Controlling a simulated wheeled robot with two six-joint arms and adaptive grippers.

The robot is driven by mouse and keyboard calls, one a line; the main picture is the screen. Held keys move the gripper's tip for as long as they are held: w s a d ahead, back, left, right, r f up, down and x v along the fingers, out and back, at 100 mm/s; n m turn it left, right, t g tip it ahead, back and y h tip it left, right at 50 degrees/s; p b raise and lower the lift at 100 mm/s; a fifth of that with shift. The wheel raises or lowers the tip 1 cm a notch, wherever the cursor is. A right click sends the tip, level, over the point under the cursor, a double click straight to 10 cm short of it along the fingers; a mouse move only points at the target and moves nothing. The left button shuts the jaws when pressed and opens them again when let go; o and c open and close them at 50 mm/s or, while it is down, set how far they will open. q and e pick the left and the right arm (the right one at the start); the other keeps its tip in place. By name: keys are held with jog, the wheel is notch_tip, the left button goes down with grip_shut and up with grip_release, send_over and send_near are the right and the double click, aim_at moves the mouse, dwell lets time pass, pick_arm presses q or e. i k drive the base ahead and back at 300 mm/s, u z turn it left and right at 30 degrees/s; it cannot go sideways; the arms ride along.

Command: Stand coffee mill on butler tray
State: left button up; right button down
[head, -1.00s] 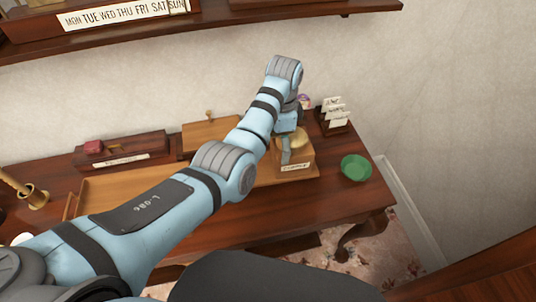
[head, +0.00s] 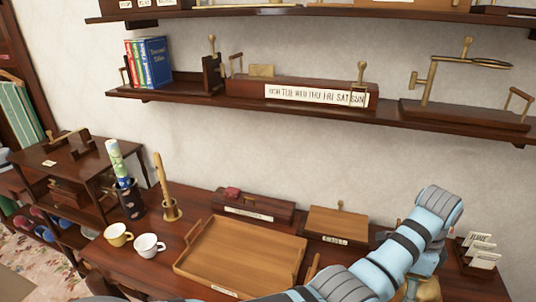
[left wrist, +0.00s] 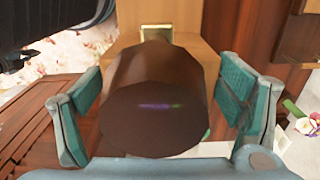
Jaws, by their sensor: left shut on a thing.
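The butler tray (head: 211,277) is a shallow, empty wooden tray with raised rims and a label, on the dark desk. My left gripper (left wrist: 160,92) has its teal fingers on both sides of a dark brown rounded piece (left wrist: 155,115), which I take for part of the coffee mill. Tan wood and a small brass fitting show behind it in the left wrist view. In the head view my left gripper (head: 412,284) is right of the tray, largely hidden by my arm. A brass dome (head: 430,290), apparently the mill's, shows beside it. My right gripper is not in view.
A card holder (head: 478,252) stands right. Shelves hang above.

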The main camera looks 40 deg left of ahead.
aim_at(250, 246)
jog(key=k, duration=0.8)
jog(key=u, duration=0.8)
jog(key=i, duration=1.15)
jog(key=z, duration=0.6)
